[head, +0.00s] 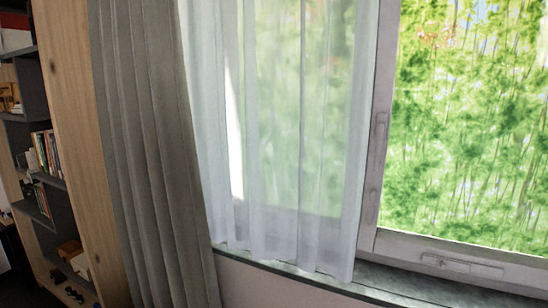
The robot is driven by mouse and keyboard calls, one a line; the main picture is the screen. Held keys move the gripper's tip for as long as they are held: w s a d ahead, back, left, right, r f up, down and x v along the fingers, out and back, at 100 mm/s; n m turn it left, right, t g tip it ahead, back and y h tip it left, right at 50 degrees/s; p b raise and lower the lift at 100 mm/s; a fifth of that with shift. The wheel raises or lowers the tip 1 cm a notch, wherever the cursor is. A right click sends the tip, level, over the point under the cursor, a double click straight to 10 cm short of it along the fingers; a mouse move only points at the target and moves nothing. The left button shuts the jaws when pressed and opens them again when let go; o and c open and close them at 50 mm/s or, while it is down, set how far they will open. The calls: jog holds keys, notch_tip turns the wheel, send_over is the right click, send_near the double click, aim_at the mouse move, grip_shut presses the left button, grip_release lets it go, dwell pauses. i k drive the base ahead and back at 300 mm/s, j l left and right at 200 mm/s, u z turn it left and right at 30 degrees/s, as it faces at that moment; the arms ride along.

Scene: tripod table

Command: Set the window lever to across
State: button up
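The window has a pale frame (376,165) and stands at the right, with a bright green view through the glass. A slim handle-like fitting (380,132) sits on the upright part of the frame and lies along it, up and down. Another low fitting (461,264) sits on the bottom rail and lies lengthwise along the rail. I cannot tell for sure which of the two is the window lever. My gripper is not in view.
A sheer white curtain (290,140) hangs over the window's left part, beside a grey curtain (150,150). A stone-like sill (400,287) runs below the window. A wooden shelf unit (75,130) with books (47,153) stands at the far left.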

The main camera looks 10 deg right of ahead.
aim_at(381, 127)
jog(key=i+z, duration=0.25)
jog(key=z, duration=0.2)
jog(key=i+z, duration=0.2)
jog(key=z, duration=0.2)
jog(key=i+j+z, duration=0.15)
jog(key=z, duration=0.3)
jog(key=i+j+z, duration=0.2)
jog(key=z, duration=0.25)
jog(key=i+j+z, duration=0.25)
jog(key=z, duration=0.15)
